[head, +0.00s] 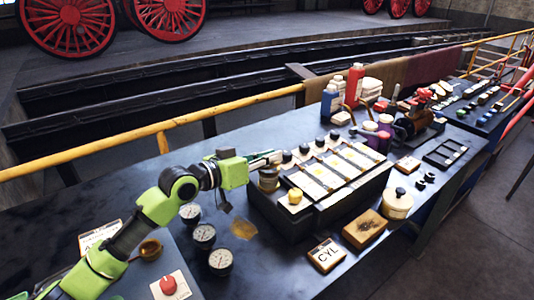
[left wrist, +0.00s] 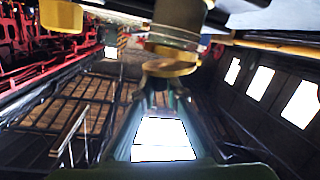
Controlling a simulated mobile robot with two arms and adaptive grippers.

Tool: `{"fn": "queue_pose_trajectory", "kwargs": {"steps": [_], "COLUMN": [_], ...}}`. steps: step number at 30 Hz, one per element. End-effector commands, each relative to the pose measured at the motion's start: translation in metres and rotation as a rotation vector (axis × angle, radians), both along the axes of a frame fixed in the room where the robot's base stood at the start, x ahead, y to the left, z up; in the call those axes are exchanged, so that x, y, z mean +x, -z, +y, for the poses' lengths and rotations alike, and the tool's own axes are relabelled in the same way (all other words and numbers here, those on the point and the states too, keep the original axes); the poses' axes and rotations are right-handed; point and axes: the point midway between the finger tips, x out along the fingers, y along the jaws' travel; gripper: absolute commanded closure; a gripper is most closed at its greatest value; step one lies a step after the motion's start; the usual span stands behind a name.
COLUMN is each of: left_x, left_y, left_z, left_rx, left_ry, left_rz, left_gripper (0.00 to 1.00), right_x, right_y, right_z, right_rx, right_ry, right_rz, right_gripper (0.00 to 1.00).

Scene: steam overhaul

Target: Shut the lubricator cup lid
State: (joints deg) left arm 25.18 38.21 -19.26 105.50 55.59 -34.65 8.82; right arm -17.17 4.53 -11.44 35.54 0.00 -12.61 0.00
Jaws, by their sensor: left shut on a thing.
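The lubricator box (head: 262,209) is a dark block with a row of pale panels and several black knobs along its back edge. A small brass-and-dark cup (head: 268,183) stands at its left end. My left gripper (head: 272,158) reaches in from the left, just above this cup. In the left wrist view the dark cup (left wrist: 178,20) has a brass-coloured lid part (left wrist: 170,60) at the fingertips (left wrist: 165,75). The fingers are shut on what looks like this lid part. The lid's exact angle cannot be told. My right gripper is not in view.
A yellow knob (head: 295,196) sits close beside the cup. Several gauges (head: 204,235) lie left of the box. A cream pot (head: 397,204) and a wooden block (head: 364,229) stand right. Bottles (head: 354,85) stand behind. A yellow rail (head: 90,148) runs along the bench's back.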

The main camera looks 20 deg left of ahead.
Motion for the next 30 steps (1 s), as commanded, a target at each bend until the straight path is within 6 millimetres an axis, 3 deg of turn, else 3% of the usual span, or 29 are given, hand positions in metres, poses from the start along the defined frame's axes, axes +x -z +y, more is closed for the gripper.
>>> {"fn": "queue_pose_trajectory", "kwargs": {"steps": [12, 30], "left_x": [-0.006, -0.006], "left_y": [0.011, 0.014], "left_z": [-0.007, -0.008], "left_rx": [0.201, 0.250], "left_ry": [0.001, 0.000], "left_rz": [-0.155, -0.193], "left_gripper": [1.00, 1.00], "right_x": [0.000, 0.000], "right_y": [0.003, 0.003], "right_z": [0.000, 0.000], "right_rx": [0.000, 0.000], "right_ry": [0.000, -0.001], "right_rz": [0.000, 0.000], "right_gripper": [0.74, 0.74]}}
